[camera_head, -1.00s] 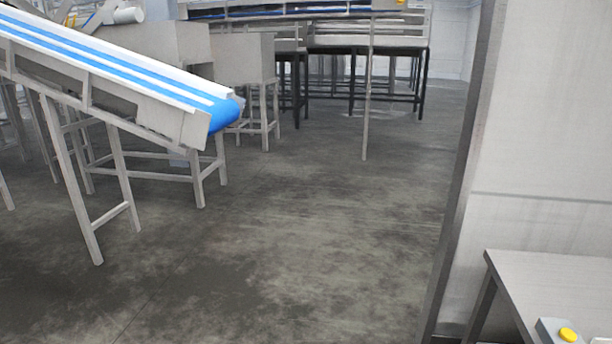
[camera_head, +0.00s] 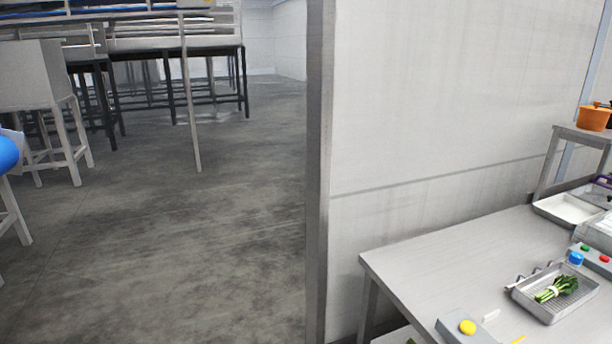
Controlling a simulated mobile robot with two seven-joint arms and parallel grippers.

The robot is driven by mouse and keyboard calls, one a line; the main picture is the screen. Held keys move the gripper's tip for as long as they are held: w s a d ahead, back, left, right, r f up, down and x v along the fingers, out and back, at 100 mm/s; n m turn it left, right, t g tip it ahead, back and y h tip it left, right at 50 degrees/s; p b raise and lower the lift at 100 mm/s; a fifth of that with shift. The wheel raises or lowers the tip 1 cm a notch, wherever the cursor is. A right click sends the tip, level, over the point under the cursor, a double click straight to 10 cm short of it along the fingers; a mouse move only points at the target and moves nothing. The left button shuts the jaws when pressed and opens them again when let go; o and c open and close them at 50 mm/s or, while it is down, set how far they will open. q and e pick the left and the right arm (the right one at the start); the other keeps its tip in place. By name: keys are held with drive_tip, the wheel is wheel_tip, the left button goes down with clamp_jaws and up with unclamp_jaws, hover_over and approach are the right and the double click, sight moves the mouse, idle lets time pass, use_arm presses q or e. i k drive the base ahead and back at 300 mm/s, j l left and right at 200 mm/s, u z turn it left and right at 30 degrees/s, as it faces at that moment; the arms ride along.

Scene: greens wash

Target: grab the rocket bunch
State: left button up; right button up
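A bunch of green leaves with pale stems tied by a white band, which looks like the rocket bunch (camera_head: 557,289), lies in a grey metal tray (camera_head: 548,317). The tray stands on a steel table (camera_head: 430,262) at the lower right of the head view. Neither of my grippers shows in the view, so how they stand relative to the bunch is hidden.
A grey box with a yellow button (camera_head: 467,327) sits at the table's front. A blue-capped item (camera_head: 575,258), a white-lined tray (camera_head: 568,209) and an orange pot (camera_head: 593,117) are farther right. A wall panel (camera_head: 420,100) stands behind. Floor at left is open.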

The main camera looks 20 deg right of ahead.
sight(567, 285)
drive_tip(key=i+j+z, duration=0.15)
drive_tip(key=i+z, duration=0.35)
drive_tip(key=i+j+z, duration=0.25)
drive_tip(key=z, duration=0.25)
drive_tip(key=i+j+z, duration=0.45)
drive_tip(key=j+z, duration=0.15)
drive_tip(key=j, duration=0.15)
